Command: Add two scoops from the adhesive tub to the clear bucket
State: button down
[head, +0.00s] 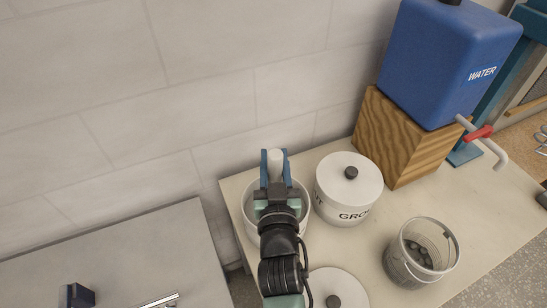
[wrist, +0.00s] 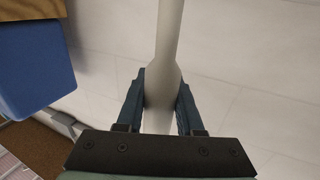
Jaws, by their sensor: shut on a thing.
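My gripper (head: 273,172) is shut on a pale scoop handle (head: 276,157), which stands up between the blue fingers. In the wrist view the handle (wrist: 162,85) runs lengthwise between both fingers; the scoop's bowl cannot be seen. My gripper is over an open white tub (head: 248,225), perhaps the adhesive tub; its label does not show and my arm hides most of its inside. I cannot tell whether the scoop is in the tub. The clear bucket (head: 398,272) stands to the right on the bench, open, with a wire handle and several dark lumps inside.
A lidded white tub marked GRO (head: 345,197) stands right of the open tub. Another lidded tub (head: 345,284) is at the front. A blue water container (head: 440,65) with a red-handled tap sits on a wooden block (head: 400,140). A grey surface (head: 120,255) lies left, beyond a gap.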

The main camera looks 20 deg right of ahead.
jog(key=shift+f+b, duration=4.45)
jog(key=shift+f, duration=0.4)
jog(key=shift+r, duration=0.15)
